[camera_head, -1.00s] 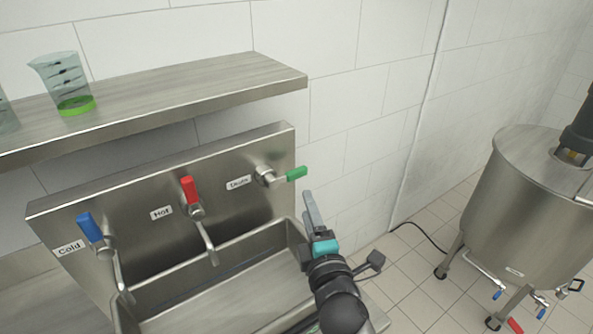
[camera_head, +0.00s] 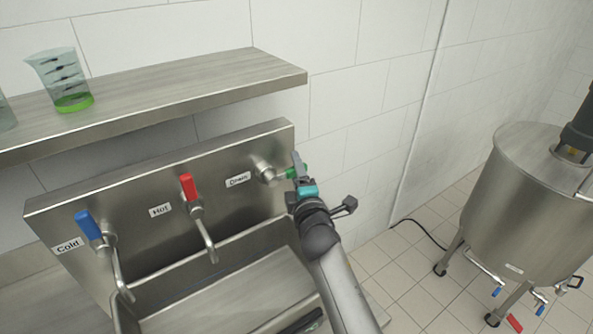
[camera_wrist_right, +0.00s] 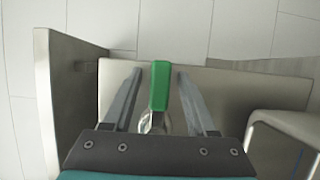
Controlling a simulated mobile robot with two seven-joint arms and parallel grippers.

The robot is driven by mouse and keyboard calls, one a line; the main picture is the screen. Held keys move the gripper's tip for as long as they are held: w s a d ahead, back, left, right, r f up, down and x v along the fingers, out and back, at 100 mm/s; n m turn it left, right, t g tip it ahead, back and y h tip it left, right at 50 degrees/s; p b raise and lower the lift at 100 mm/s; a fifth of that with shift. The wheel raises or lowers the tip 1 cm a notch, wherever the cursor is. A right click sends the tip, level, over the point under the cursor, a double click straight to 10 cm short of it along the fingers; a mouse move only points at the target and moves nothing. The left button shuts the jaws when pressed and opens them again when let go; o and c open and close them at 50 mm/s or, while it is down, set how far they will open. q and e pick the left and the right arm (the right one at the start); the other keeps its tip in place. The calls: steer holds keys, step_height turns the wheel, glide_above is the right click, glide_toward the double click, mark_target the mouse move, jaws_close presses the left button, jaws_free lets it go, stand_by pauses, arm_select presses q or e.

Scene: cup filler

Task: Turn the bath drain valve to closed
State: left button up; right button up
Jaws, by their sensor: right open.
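The drain valve (camera_head: 264,170) is on the steel back panel beside its "Drain" label (camera_head: 238,180). Its green handle (camera_head: 290,172) points out to the right and is partly hidden behind my right gripper (camera_head: 298,165) in the head view. In the right wrist view the green handle (camera_wrist_right: 160,86) lies between the two open fingers of my right gripper (camera_wrist_right: 157,95), with a gap to each finger. My left gripper is not in view.
A red hot-water handle (camera_head: 188,187) and a blue cold-water handle (camera_head: 88,226) stand left of the drain valve. A steel shelf (camera_head: 200,90) with a measuring cup (camera_head: 62,80) runs above. A steel tank (camera_head: 525,200) stands on the floor at right.

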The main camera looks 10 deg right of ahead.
jaws_close()
stand_by(0.5)
stand_by(1.0)
